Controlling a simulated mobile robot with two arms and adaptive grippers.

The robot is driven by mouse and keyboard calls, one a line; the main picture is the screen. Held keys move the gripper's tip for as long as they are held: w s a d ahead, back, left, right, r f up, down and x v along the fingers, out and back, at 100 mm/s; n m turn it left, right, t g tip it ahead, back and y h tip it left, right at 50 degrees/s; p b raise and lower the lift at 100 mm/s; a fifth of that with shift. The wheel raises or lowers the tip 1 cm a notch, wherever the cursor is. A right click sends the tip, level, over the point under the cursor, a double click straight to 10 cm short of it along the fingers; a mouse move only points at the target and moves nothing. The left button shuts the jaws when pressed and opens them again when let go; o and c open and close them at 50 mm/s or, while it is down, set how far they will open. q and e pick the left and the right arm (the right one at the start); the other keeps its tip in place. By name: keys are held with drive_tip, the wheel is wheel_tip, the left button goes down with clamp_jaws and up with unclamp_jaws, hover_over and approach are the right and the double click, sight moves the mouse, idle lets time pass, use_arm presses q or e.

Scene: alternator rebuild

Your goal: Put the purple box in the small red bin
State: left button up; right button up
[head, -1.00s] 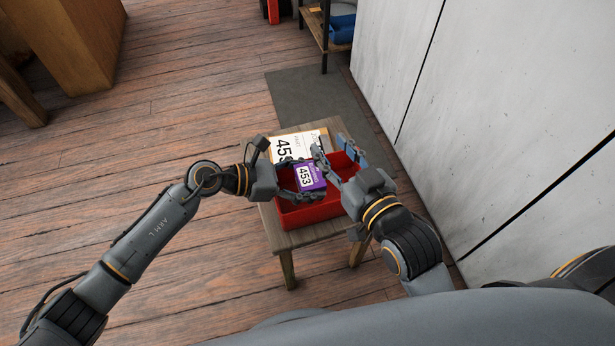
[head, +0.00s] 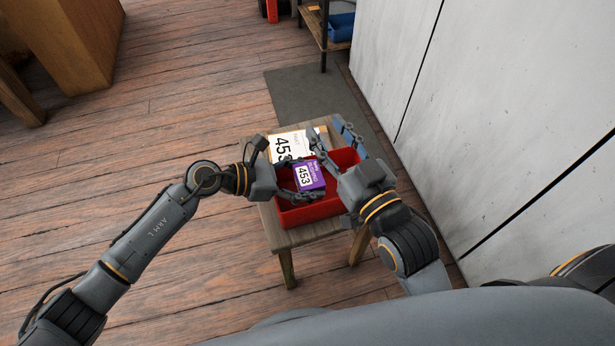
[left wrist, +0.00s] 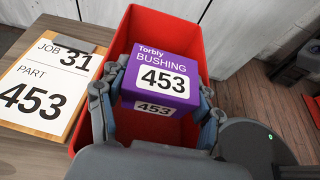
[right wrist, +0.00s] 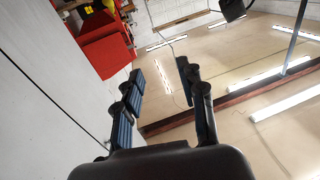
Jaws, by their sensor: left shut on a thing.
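The purple box (head: 318,172), labelled Bushing 453, is held by my left gripper (head: 314,178), with one finger on each side of it. In the left wrist view the box (left wrist: 165,55) shows upright between the fingers, with the small red bin (left wrist: 197,32) around and below it. The red bin (head: 312,213) stands on a small wooden stool in the head view. Whether the box touches the bin floor cannot be told. My right gripper (head: 325,128) is open and empty, pointing away beside the bin's right part; it also shows empty in the right wrist view (right wrist: 160,70).
A clipboard (head: 298,142) reading Part 453 lies on the stool (head: 270,225) beside the bin. A pale wall (head: 480,110) is close on the right. Open wooden floor (head: 180,130) lies to the left. A shelf with a blue bin (head: 342,27) stands at the back.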

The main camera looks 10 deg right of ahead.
use_arm(q)
drive_tip(key=shift+f, duration=0.2)
drive_tip(key=o, duration=0.9)
use_arm(e)
drive_tip(key=shift+s+a+r+t, duration=0.1)
drive_tip(key=shift+r+t, duration=0.4)
drive_tip(key=shift+r, duration=0.2)
